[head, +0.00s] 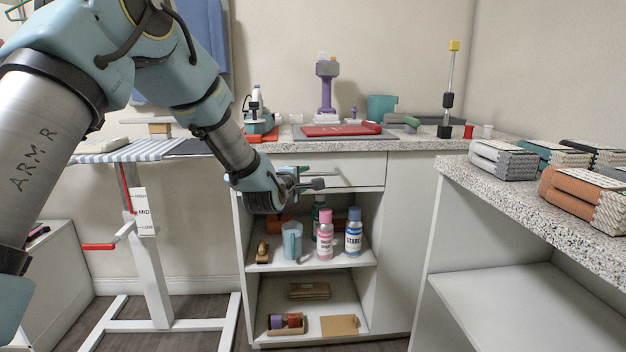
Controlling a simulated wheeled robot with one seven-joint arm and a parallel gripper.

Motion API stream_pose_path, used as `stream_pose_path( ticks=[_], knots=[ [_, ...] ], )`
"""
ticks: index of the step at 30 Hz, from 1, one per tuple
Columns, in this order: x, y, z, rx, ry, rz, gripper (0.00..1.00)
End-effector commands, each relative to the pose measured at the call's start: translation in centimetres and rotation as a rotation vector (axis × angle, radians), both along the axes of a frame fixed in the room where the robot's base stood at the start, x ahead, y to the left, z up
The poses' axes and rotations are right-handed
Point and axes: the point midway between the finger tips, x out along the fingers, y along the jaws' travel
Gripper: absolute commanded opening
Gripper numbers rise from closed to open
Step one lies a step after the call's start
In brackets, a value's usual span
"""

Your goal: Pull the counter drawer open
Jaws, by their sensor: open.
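The counter drawer (362,168) is a wide white front directly under the speckled countertop (405,143). It looks shut, flush with the cabinet face. A thin bar-like shape crosses its front near my gripper, probably the handle, but part of it is hidden. My gripper (312,182) is in front of the drawer's left-middle part, at about the height of its lower edge. Its jaws are open and hold nothing that I can see. I cannot tell whether a finger touches the handle. My forearm and wrist hide the drawer's left end.
Open shelves below hold a pink bottle (325,236), a blue-labelled bottle (353,233) and a pale blue jug (291,240). An ironing board (125,151) stands at left. A second counter (487,189) with folded cloths juts out at right. Tools and a red tray (333,130) sit on the countertop.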

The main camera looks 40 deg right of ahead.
Motion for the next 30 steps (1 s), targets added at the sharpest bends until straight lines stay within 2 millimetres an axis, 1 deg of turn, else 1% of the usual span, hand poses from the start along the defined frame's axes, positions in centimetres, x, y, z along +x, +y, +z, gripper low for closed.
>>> stream_pose_path(
  ticks=[1, 6, 9, 13, 18, 26, 27, 30],
  knots=[
    [0.3, -0.9, -0.2, 0.0, -0.001, -0.002, 0.45],
    [1.9, -3.7, -0.8, 0.001, 0.0, -0.001, 0.45],
    [2.7, -5.1, -1.1, 0.003, -0.002, -0.001, 0.45],
    [3.4, -6.4, -1.4, 0.004, 0.0, -0.001, 0.45],
    [3.8, -7.2, -1.6, 0.004, -0.001, 0.0, 0.45],
    [3.9, -7.3, -1.6, 0.004, -0.001, 0.0, 0.45],
    [3.9, -7.3, -1.6, 0.004, -0.001, 0.0, 0.42],
    [3.9, -7.3, -1.6, 0.004, -0.001, 0.0, 0.31]
  ],
)
